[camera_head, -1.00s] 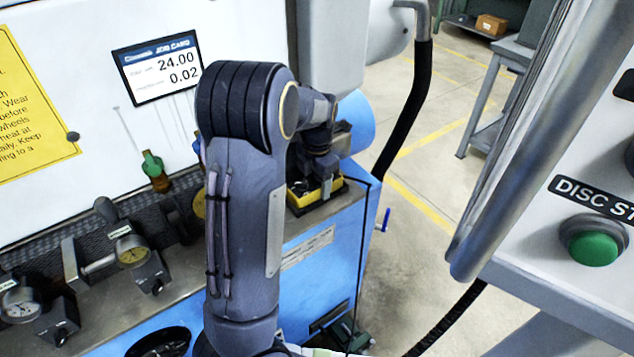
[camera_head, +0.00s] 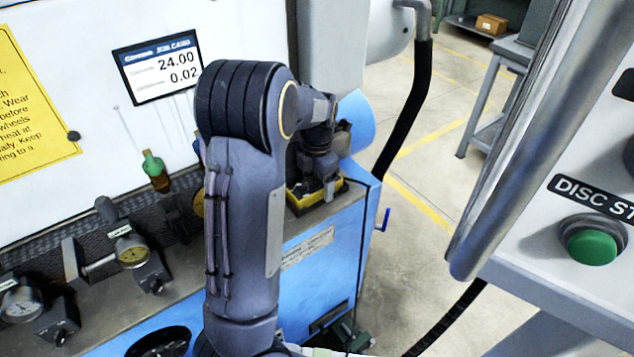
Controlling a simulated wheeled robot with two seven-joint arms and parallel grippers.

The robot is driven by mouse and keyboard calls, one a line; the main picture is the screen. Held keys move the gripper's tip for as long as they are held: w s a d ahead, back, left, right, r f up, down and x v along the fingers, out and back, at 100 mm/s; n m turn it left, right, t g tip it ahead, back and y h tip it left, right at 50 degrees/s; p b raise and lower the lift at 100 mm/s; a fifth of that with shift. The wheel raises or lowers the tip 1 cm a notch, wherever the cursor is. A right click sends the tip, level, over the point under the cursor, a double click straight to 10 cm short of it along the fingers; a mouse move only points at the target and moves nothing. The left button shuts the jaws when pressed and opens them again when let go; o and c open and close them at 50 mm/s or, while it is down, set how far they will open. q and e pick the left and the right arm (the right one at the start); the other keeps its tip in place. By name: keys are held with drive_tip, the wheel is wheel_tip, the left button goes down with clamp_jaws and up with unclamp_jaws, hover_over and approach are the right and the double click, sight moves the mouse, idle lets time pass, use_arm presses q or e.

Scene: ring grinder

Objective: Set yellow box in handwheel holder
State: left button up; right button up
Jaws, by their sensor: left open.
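The yellow box (camera_head: 320,196), low with a dark inside, sits on the right end of the blue machine's grey top ledge. My left gripper (camera_head: 322,188) points down right over the box. Its fingertips are small and partly lost against the dark inside of the box. My left arm hides the ledge to the left of the box. A blue handle (camera_head: 385,219) sticks out from the machine's right side. I cannot make out a handwheel holder for certain. My right gripper is not in view.
A black hose (camera_head: 407,110) hangs behind the machine. A panel with a green button (camera_head: 592,247) fills the right side. Open floor lies between.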

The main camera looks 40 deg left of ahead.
sight(317, 184)
use_arm(q)
wheel_tip(317, 184, up, 11)
drive_tip(key=shift+f, duration=0.1)
drive_tip(key=shift+r, duration=0.3)
drive_tip(key=s+d+f+m+t+h, duration=0.1)
drive_tip(key=s+d+m+t+h, duration=0.1)
drive_tip(key=s+d+m, duration=0.7)
drive_tip(key=s+d+f+m+t+h, duration=0.1)
drive_tip(key=s+d+m+t, duration=0.2)
drive_tip(key=s+d+m, duration=0.6)
drive_tip(key=shift+s+m+t+h, duration=0.35)
drive_tip(key=shift+s+m, duration=1.9)
drive_tip(key=shift+m, duration=4.35)
drive_tip(key=shift+c, duration=0.2)
